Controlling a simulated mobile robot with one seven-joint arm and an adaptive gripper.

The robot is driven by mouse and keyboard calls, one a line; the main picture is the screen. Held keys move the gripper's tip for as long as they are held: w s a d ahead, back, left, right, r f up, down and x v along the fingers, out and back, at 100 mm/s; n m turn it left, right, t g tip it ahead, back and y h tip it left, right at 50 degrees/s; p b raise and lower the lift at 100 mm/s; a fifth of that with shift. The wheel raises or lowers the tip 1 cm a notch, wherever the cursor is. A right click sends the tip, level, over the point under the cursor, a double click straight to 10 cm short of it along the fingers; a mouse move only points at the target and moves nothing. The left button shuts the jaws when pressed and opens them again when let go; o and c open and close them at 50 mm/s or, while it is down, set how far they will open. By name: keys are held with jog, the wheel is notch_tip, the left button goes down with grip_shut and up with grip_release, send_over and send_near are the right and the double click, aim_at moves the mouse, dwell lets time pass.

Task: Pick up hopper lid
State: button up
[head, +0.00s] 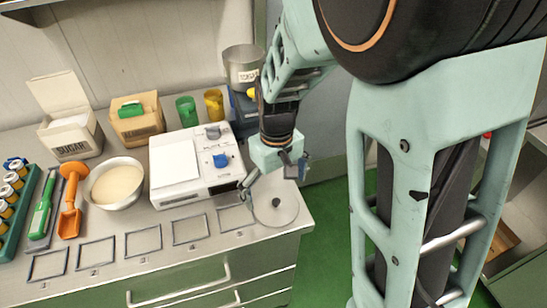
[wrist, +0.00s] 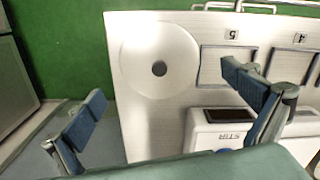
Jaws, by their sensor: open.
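The hopper lid (head: 275,208) looks like a pale, round disc with a small dark knob at its centre. It lies flat at the right front corner of the counter. In the wrist view the lid (wrist: 138,45) is at the upper middle, fully visible with its knob. My gripper (head: 274,174) is open and empty, above the counter and just behind the lid in the head view. In the wrist view my gripper (wrist: 168,98) has its two fingers spread wide, below the lid in the picture and apart from it.
A white machine (head: 176,161) stands left of my gripper. Several square frames (head: 143,241) line the front edge. A bowl (head: 117,184), an orange scoop (head: 70,202) and a sugar box (head: 70,123) are further left. A metal hopper (head: 243,68) stands behind. Green floor (head: 335,225) lies right of the counter.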

aim_at(276, 200)
jog(key=shift+f, duration=2.35)
jog(key=shift+c, duration=0.6)
